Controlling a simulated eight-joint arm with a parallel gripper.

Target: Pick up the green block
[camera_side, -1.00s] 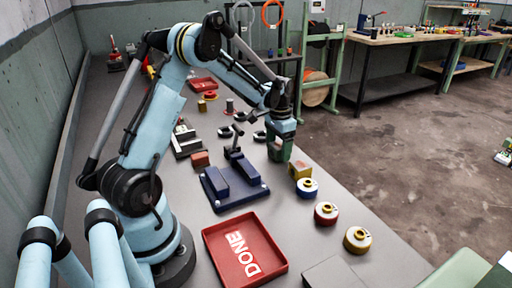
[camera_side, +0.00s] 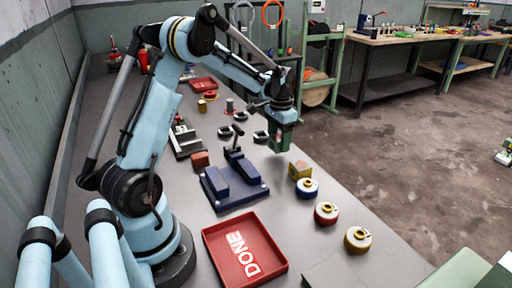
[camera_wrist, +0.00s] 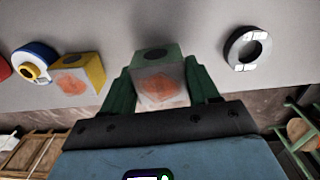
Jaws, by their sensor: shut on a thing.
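The green block (camera_wrist: 158,77) has a green top with a dark round spot and a grey front face with an orange mark. It sits between the two green fingers of my gripper (camera_wrist: 159,88) in the wrist view, with a finger against each side. In the side view my gripper (camera_side: 281,138) points down over the right edge of the bench, above its surface. The block is mostly hidden by the fingers there.
A yellow block (camera_side: 299,170) stands close by, with several round coloured parts (camera_side: 307,188) in front of it. A blue fixture (camera_side: 233,183) and a red DONE tray (camera_side: 245,250) lie nearer. Black rings (camera_side: 260,136) lie left of my gripper.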

